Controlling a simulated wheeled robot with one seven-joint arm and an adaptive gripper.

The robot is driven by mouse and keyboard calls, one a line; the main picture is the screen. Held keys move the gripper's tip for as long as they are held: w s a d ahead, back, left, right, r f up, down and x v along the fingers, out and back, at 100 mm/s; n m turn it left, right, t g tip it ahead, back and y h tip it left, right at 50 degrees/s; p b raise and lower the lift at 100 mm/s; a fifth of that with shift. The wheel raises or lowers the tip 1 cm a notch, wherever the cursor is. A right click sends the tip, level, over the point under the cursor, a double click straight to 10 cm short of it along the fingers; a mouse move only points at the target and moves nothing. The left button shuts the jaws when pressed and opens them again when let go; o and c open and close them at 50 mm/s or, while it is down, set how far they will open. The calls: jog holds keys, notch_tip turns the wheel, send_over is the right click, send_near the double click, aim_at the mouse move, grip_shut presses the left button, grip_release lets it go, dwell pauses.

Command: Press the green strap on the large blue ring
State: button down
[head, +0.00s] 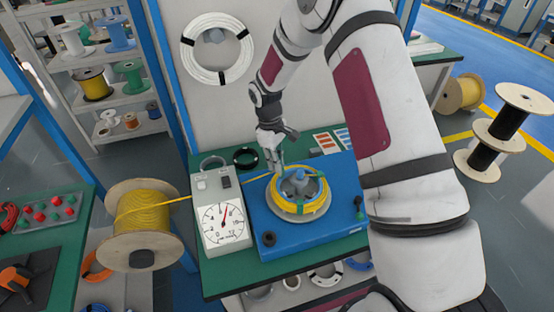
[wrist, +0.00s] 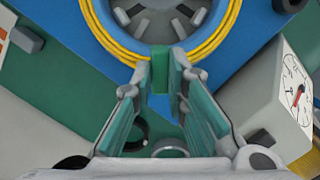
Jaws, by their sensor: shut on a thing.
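A yellow cable coil (head: 322,201) sits around a grey reel on a blue machine (head: 262,226); the coil arcs across the top of the wrist view (wrist: 104,38). My gripper (head: 277,166) reaches down at the coil's back edge. In the wrist view its fingers (wrist: 159,80) are shut on a green strap (wrist: 160,62), at the coil's edge. Whether the strap's far end wraps the cable is hidden. Another small green piece (head: 317,177) shows on the coil's right side. The coil is yellow; I see no large blue ring on the reel.
A dial gauge box (head: 222,220) stands left of the machine, with yellow cable running past it from a wooden spool (head: 137,245). A black ring (head: 245,158) and grey ring (head: 212,162) lie behind. A white coil (head: 188,62) hangs on the panel.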

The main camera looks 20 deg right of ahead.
jog(key=shift+f, duration=0.6)
jog(key=shift+f+b, duration=0.4)
jog(key=shift+f, duration=0.2)
dwell(1.4)
jog(key=c, duration=1.5)
grip_release()
jog(key=shift+r+p, duration=0.55)
jog(key=shift+r, duration=3.5)
